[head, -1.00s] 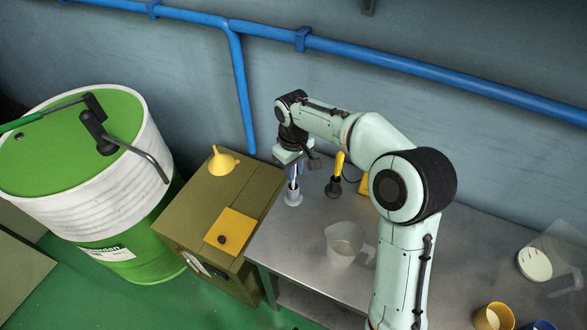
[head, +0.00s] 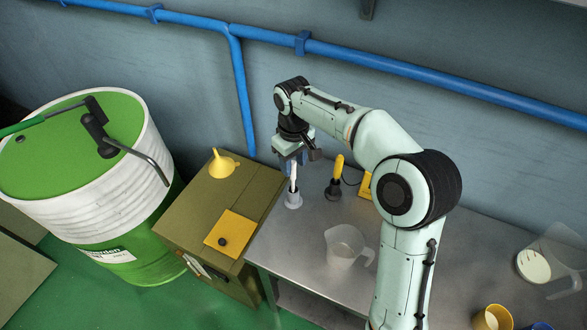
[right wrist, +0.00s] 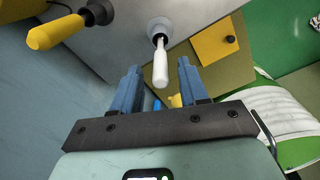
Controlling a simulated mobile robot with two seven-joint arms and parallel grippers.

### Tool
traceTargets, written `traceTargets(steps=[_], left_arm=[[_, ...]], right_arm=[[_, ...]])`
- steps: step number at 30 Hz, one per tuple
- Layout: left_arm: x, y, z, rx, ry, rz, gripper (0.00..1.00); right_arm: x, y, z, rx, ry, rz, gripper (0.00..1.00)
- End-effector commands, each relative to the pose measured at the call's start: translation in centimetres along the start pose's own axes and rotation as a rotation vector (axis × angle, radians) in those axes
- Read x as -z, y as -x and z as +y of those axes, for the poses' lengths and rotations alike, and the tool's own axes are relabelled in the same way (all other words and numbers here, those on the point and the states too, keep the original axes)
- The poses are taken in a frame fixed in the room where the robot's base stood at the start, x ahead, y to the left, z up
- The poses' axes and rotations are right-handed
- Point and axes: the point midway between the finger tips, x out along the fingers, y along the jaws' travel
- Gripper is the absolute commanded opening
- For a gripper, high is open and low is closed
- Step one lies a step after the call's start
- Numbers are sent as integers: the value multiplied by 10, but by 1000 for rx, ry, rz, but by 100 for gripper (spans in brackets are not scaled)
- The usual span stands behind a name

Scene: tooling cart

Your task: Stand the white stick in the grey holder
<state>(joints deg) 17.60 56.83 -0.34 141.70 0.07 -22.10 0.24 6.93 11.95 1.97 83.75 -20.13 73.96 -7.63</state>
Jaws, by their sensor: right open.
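The white stick (head: 294,178) stands in the grey holder (head: 293,201) near the left end of the metal table, and looks about upright. My right gripper (head: 291,168) is just above it, pointing down, with its blue fingers around the stick's upper end. In the right wrist view the white stick (right wrist: 161,64) rises from the grey holder (right wrist: 160,28) between the spread fingers of my right gripper (right wrist: 160,76). The gripper is open, with a gap on both sides of the stick. My left gripper is not in view.
A yellow-handled tool (head: 337,178) stands just right of the holder. A clear jug (head: 347,246) is nearer the front. A olive cabinet (head: 258,190) with a yellow funnel (head: 223,164) adjoins the table's left end. The wall (head: 400,100) is close behind.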

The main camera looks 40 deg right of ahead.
Motion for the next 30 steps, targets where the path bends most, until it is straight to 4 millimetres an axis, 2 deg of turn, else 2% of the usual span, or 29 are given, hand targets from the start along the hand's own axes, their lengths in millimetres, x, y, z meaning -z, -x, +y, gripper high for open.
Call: traceTargets(steps=[1, 6, 12, 30], left_arm=[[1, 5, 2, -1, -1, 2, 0], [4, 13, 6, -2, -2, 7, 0], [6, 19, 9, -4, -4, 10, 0], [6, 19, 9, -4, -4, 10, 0]], right_arm=[[2, 16, 0, -1, 1, 7, 44], [1, 51, 0, 0, 0, 4, 44], [0, 74, 0, 0, 1, 1, 44], [0, 78, 0, 1, 0, 0, 44]])
